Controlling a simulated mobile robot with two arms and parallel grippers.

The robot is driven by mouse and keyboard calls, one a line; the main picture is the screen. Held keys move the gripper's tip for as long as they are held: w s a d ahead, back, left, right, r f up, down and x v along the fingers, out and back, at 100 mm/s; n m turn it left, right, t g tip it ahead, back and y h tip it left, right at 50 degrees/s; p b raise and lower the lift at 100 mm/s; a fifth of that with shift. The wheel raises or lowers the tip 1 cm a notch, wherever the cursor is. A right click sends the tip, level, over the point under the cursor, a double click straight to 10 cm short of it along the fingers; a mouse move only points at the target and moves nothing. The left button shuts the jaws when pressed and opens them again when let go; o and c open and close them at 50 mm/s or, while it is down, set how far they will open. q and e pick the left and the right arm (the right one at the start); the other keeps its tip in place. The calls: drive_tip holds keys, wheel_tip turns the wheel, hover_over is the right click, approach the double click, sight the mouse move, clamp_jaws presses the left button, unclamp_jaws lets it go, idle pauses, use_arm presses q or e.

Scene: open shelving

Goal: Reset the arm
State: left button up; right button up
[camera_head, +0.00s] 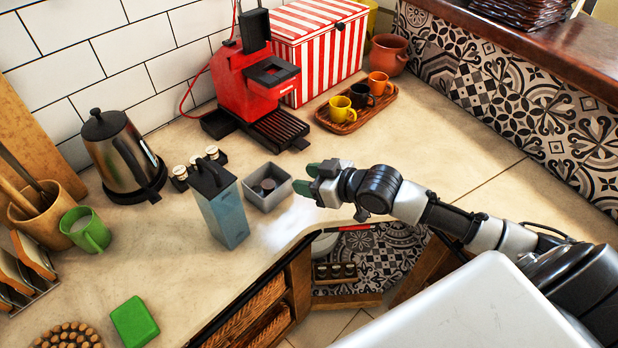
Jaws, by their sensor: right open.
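My right arm reaches in from the right edge over the counter (440,125). My right gripper (310,180) has green fingertips, is open and holds nothing that I can see. It hovers just right of a small grey square container (266,200) with a dark round piece in it. I cannot tell whether a fingertip touches the container's rim. My left gripper is not in the picture.
A blue-grey box (226,213) stands left of the container. A steel kettle (122,155), green mug (86,230) and green block (134,322) are at left. A red coffee machine (245,85) and wooden tray (382,112) with cups stand behind. The counter right of the tray is clear.

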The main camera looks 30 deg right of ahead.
idle(0.3)
drive_tip(key=s+a+f+g+h, duration=0.2)
drive_tip(key=s+a+f+g, duration=0.1)
drive_tip(key=s+a+f, duration=0.4)
drive_tip(key=s+d+f+m+g+h, duration=0.1)
drive_tip(key=s+d+m+g+h, duration=0.15)
drive_tip(key=s, duration=0.65)
drive_tip(key=s+d+m+g+h, duration=0.2)
drive_tip(key=s+g, duration=0.1)
drive_tip(key=s, duration=0.5)
wheel_tip(320, 180, down, 28)
drive_tip(key=s, duration=0.2)
drive_tip(key=s+d+f+g, duration=0.2)
drive_tip(key=s+d+f, duration=0.1)
drive_tip(key=s+f, duration=1.1)
drive_tip(key=shift+s+f+h, duration=0.15)
drive_tip(key=shift+s+h, duration=0.2)
drive_tip(key=shift+s, duration=0.45)
drive_tip(key=shift+d+n, duration=0.1)
drive_tip(key=shift+n, duration=0.15)
drive_tip(key=shift+c, duration=0.3)
